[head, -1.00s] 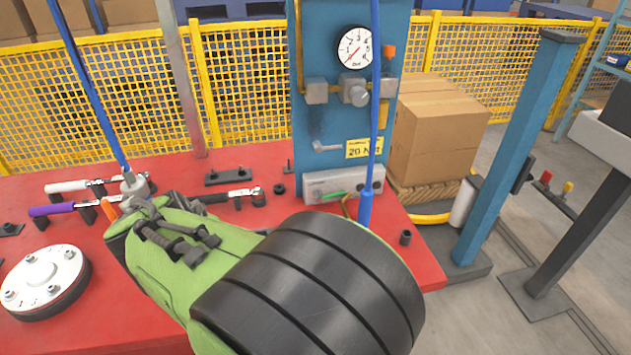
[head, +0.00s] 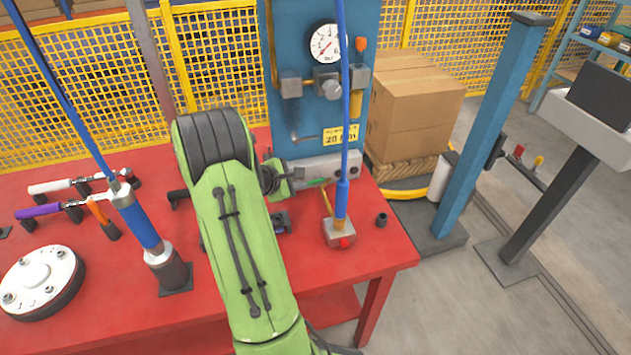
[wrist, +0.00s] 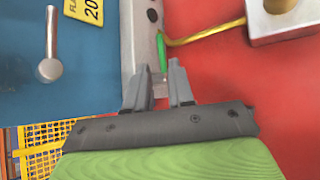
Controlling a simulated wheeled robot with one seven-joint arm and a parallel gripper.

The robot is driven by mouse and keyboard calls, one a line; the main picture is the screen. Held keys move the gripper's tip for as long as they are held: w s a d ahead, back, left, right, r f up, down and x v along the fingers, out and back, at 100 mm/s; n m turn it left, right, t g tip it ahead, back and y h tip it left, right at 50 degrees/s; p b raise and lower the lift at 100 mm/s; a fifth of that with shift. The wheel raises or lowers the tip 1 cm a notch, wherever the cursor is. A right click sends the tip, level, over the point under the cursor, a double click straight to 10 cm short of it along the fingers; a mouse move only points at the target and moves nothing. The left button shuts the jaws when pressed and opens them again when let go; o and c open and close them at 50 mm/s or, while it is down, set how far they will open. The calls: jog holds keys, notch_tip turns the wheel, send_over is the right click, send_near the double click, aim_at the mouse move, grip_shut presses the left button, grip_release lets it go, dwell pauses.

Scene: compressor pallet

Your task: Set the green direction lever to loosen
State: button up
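The green direction lever (head: 318,182) sticks out of a light grey control block (head: 335,166) at the foot of the blue panel. In the wrist view the lever (wrist: 161,50) is a thin green bar beside the grey block (wrist: 142,35), its near end just ahead of the gap between my fingertips. My gripper (wrist: 158,82) is open, its two grey fingers apart and nothing clearly held. I cannot tell whether a finger touches the lever. In the head view my gripper is at the block's left end, partly hidden by my green arm.
A hanging blue tool (head: 341,200) stands on a grey box (head: 339,232) with a red button, right of the lever. Another blue tool (head: 140,225) stands at the left on the red table (head: 375,260). The gauge (head: 324,43) sits above on the blue panel (head: 300,110).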

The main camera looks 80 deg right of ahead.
aim_at(319, 180)
jog(key=b+x, duration=0.1)
jog(key=x, duration=0.8)
jog(key=shift+s+d+f, duration=0.1)
jog(key=shift+d+f, duration=0.15)
jog(key=shift+c, duration=0.2)
grip_shut()
